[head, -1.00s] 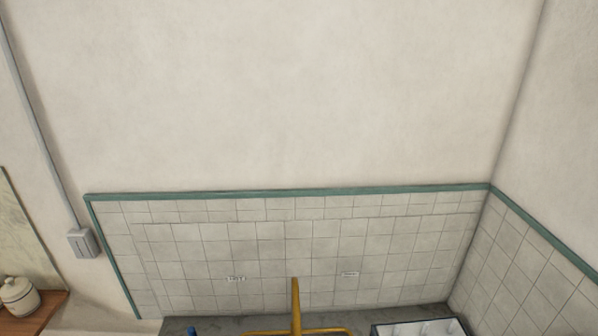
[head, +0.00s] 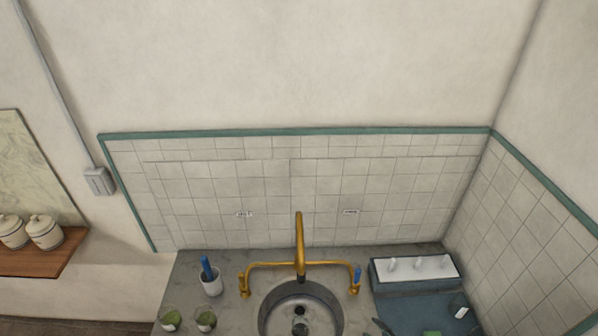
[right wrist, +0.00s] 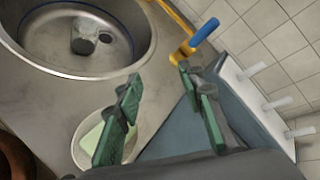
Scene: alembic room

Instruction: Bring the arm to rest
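My right gripper (right wrist: 165,105) shows in the right wrist view with its two green-padded fingers spread apart and nothing between them. It is above the grey counter, between the round metal sink (right wrist: 30,42) and the blue rack with white pegs (right wrist: 245,95). A pale dish with a light green thing in it (right wrist: 92,138) is partly hidden behind the left finger. In the head view, small dark green shapes at the bottom edge, right of the sink (head: 275,308), may be my right fingertips; I cannot tell. My left gripper is in neither view.
A brass faucet (head: 299,245) with blue levers rises behind the sink. A white cup (head: 211,285) holds a blue-handled tool. Two glasses with green contents (head: 171,320) stand at the front left. The pegged rack (head: 413,268) is at right. Jars (head: 45,232) stand on a wooden shelf.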

